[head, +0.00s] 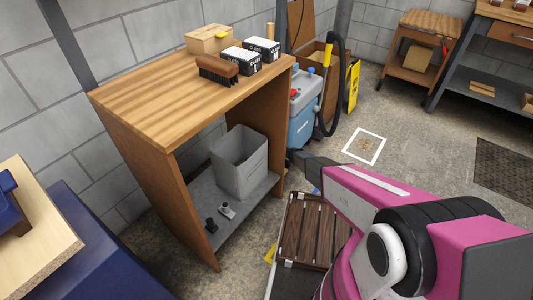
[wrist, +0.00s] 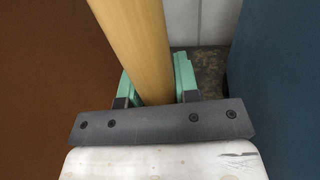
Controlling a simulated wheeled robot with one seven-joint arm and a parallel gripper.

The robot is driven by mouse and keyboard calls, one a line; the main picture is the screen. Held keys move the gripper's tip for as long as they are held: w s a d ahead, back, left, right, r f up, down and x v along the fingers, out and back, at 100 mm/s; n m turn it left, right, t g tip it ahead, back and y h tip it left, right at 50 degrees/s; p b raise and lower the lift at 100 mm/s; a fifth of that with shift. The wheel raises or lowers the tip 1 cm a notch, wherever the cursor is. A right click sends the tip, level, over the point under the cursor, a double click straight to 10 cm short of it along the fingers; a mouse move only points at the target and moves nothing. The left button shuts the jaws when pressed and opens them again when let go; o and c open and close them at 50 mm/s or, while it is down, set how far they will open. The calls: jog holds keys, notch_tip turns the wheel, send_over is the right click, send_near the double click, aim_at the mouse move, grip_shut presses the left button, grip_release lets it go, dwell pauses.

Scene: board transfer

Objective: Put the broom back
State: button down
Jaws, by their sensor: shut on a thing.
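My gripper (wrist: 154,85) is shut on a round, light-wood handle (wrist: 135,35), with a green finger on each side. I take the handle to be the broom's. It runs up out of the top of the wrist view, leaning left. The broom's head is not in sight. In the head view my arm reaches between the wooden bench and a blue machine, and the fingers are hidden there. A short light-wood rod end (head: 270,30) shows behind the bench top; I cannot tell whether it is the same handle.
The bench (head: 150,105) bears a brown brush (head: 218,70) and several boxes; a grey bin (head: 240,162) stands on its lower shelf. The blue machine (head: 303,120) with a black hose is close on the right. A white floor square (head: 364,146) lies in open floor.

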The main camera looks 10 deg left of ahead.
jog(key=shift+f, duration=2)
jog(key=c, duration=0.9)
grip_release()
jog(key=shift+o, duration=0.2)
